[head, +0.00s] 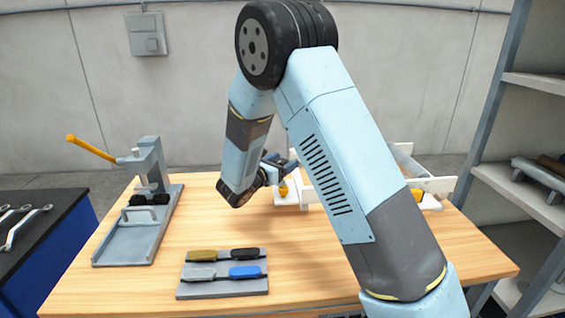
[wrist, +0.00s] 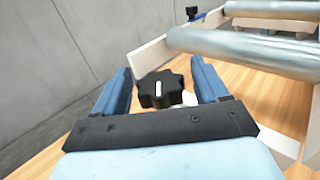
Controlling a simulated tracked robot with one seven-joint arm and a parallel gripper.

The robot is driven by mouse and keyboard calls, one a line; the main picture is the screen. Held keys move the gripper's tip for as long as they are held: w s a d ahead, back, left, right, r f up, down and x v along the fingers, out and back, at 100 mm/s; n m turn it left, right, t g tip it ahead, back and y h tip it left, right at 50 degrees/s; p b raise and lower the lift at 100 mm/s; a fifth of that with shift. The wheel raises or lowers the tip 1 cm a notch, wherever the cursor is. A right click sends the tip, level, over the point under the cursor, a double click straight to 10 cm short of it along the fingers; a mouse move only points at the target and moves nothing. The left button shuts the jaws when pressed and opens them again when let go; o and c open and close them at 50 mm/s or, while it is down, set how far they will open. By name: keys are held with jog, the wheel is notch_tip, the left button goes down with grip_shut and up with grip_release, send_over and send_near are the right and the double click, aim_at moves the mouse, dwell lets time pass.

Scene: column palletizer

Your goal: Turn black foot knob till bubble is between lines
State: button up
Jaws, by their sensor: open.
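The black foot knob (wrist: 160,90), lobed with a white mark on top, sits between the two blue fingers of my gripper (wrist: 159,70) in the wrist view. My gripper is open, with gaps showing between the fingers and the knob. In the head view my gripper (head: 281,164) is at the left end of the white roller frame (head: 440,184), largely behind my arm. The frame's white side plate and metal rollers (wrist: 255,50) show in the wrist view. I cannot make out the bubble or its lines in either view.
A second dark knob (wrist: 192,12) stands farther along the frame. On the wooden table (head: 225,232) are a grey press with an orange lever (head: 150,165) at left and a grey tray (head: 190,290) of coloured handles in front. A shelf rack (head: 540,84) stands at right.

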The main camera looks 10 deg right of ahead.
jog(key=shift+w+d, duration=0.35)
jog(key=shift+c, duration=0.5)
jog(key=c, duration=0.9)
jog(key=shift+a, duration=0.25)
jog(key=shift+d, duration=0.15)
